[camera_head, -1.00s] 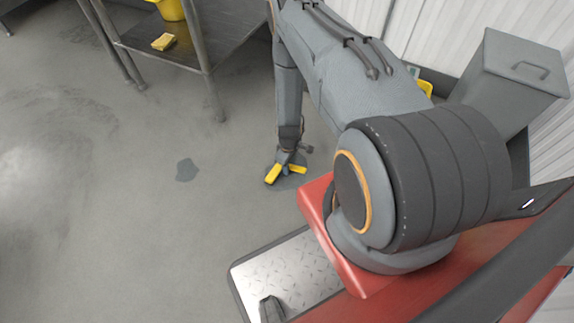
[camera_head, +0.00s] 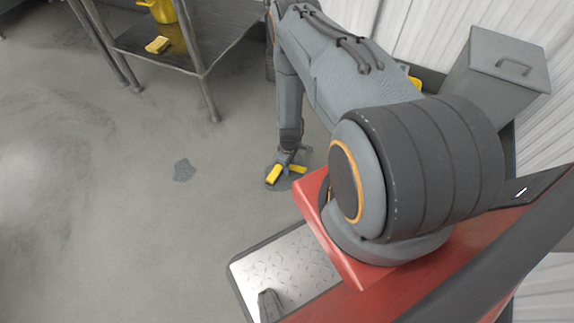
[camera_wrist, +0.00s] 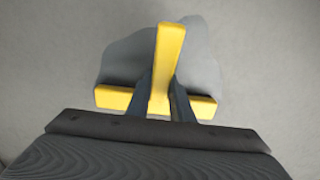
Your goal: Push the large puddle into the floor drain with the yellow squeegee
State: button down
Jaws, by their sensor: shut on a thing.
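The yellow squeegee (camera_head: 273,174) is down at the floor beneath my arm. My gripper (camera_head: 288,160) is shut on it. In the wrist view my gripper (camera_wrist: 160,92) has its two dark fingers on either side of the yellow handle (camera_wrist: 169,45), with the yellow crosspiece (camera_wrist: 203,104) behind them. The large puddle (camera_wrist: 118,62) is a smooth darker grey patch under and around the squeegee, reaching out on both sides of the handle. In the head view it is partly hidden by the squeegee and arm.
A metal table (camera_head: 182,65) with a lower shelf stands at the upper left, holding a yellow bucket (camera_head: 163,11) and yellow sponge (camera_head: 158,45). A grey lidded bin (camera_head: 500,75) stands by the wall. The left floor is clear.

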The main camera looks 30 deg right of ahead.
aim_at(301, 167)
jog(key=shift+s+d+p, duration=0.65)
jog(key=shift+s+p, duration=0.25)
jog(key=shift+p, duration=0.2)
jog(key=shift+s+d, duration=0.1)
jog(key=shift+s+d+p, duration=0.95)
jog(key=shift+s+p, duration=0.2)
jog(key=shift+p, duration=0.45)
jog(key=shift+s+d, duration=0.15)
jog(key=shift+s, duration=0.05)
jog(key=shift+s+d+p, duration=1.15)
jog(key=shift+s+p, duration=0.25)
jog(key=shift+p, duration=0.1)
jog(key=shift+d, duration=0.1)
jog(key=shift+s+d+p, duration=0.45)
jog(key=shift+s+p, duration=0.05)
jog(key=shift+s, duration=0.15)
jog(key=shift+s+d+p, duration=0.45)
jog(key=shift+s, duration=0.15)
jog(key=shift+s+d, duration=0.15)
jog(key=shift+d, duration=0.05)
